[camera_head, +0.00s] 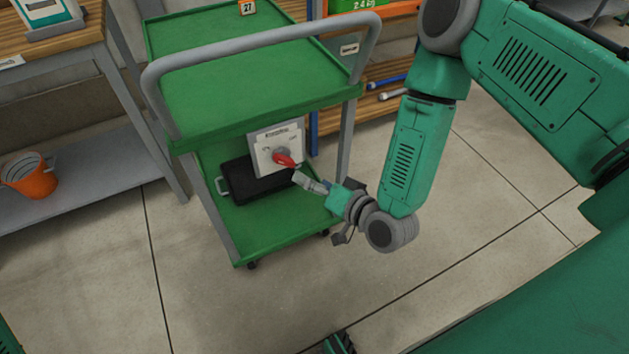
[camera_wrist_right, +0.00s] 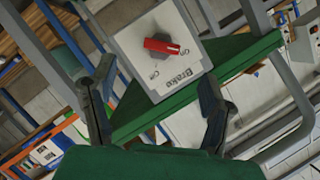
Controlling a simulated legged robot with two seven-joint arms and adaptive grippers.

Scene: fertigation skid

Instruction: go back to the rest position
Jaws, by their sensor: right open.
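My right gripper (camera_head: 312,183) is open and empty in front of the lower part of a green cart (camera_head: 262,122). A pale switch box (camera_head: 266,137) with a red knob (camera_head: 284,159) is on the cart, under its upper deck. In the right wrist view, my open fingers (camera_wrist_right: 157,78) stand wide apart, with the red knob (camera_wrist_right: 162,46) ahead of them. The box's face reads "Brake" there, and the knob's white mark is at its right end. Nothing is between the fingers.
A black case (camera_head: 258,184) lies on the cart's lower deck. The cart's grey handle (camera_head: 262,36) arches above it. A shelf with an orange bucket (camera_head: 32,177) stands at the left. A wooden shelf (camera_head: 372,105) is behind the cart.

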